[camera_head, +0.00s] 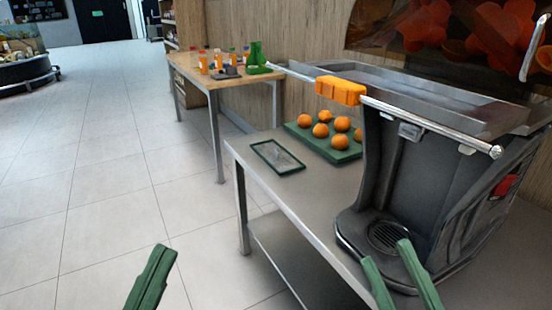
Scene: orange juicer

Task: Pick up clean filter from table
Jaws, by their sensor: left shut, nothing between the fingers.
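A flat rectangular filter (277,157) with a dark green frame and a grey middle lies on the near metal table (225,187), close to its left edge. My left gripper (159,252) is shut and empty, low in the picture over the floor, well to the left of the table and apart from the filter. My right gripper (386,253) is open and empty, with its two green fingers apart, in front of the juicer's base. It is to the right of the filter and nearer to me, not touching it.
The large grey juicer (400,190) with an orange handle (341,91) fills the table's right side. A green tray (331,150) with several oranges stands beside the filter. A wooden table (205,79) with bottles stands behind. The tiled floor at left is clear.

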